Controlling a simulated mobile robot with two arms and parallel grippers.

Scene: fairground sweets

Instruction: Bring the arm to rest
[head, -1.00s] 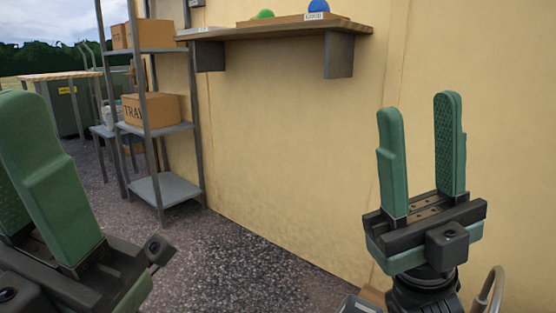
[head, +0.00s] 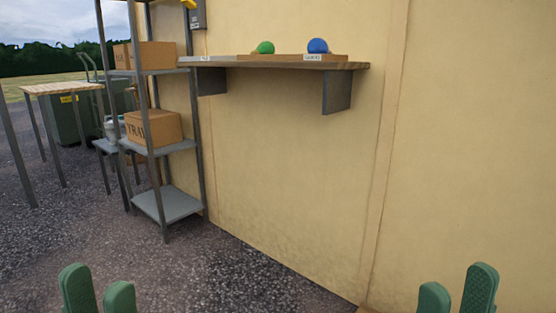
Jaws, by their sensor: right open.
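Only the green fingertips of my two grippers show, along the bottom edge of the head view. My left gripper (head: 99,292) is at the lower left, its two fingers apart with nothing visible between them. My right gripper (head: 456,292) is at the lower right, open and empty. Both point upward in the picture, and the rest of both arms is out of view below. Neither gripper appears to touch anything.
A wall shelf (head: 220,64) holds a green ball (head: 265,47) and a blue ball (head: 317,46). A metal rack (head: 172,203) with cardboard boxes (head: 160,126) stands at left. A wooden-topped table (head: 62,87) and green bin (head: 66,117) are beyond. Gravel ground ahead is clear.

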